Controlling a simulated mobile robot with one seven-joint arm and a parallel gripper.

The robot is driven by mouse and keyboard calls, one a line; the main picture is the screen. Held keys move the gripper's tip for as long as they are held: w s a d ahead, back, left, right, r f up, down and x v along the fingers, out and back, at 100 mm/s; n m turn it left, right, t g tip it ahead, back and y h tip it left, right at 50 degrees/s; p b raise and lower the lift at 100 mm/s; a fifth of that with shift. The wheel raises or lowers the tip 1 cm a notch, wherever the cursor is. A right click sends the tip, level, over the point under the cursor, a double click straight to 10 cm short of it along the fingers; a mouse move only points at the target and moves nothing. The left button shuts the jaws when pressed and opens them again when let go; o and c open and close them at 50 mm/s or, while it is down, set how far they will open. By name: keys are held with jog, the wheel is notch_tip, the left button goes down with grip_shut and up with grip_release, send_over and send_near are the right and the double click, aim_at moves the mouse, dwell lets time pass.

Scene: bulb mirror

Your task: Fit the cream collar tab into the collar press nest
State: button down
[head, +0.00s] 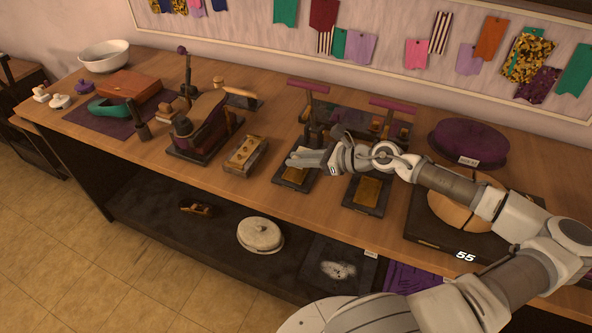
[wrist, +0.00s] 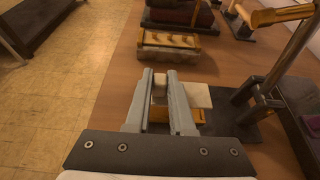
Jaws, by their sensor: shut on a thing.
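The cream collar tab (wrist: 197,95) is a pale flat piece in the wrist view. It shows between my fingers and sticks out to their right. My gripper (wrist: 160,76) is shut on it; in the head view the gripper (head: 293,160) hangs over the front of a press. That press has a dark base (wrist: 233,128) and an amber nest (wrist: 193,116), partly hidden by my fingers and the tab. The nest also shows in the head view (head: 296,176). The tab appears above the nest; I cannot tell whether they touch. The tab is hard to make out in the head view.
A second press (head: 368,190) with an amber plate stands to the right. A wooden block with brass knobs (head: 246,155) stands left of the gripper. The press post (wrist: 285,55) rises close on the right in the wrist view. A purple round cushion (head: 468,142) is further right.

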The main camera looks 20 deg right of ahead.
aim_at(296, 177)
jog(key=shift+w+a+f, duration=0.3)
jog(key=shift+f, duration=1.9)
jog(key=shift+f+b, duration=0.1)
jog(key=shift+b, duration=0.2)
jog(key=c, duration=0.8)
grip_release()
jog(key=v, duration=1.2)
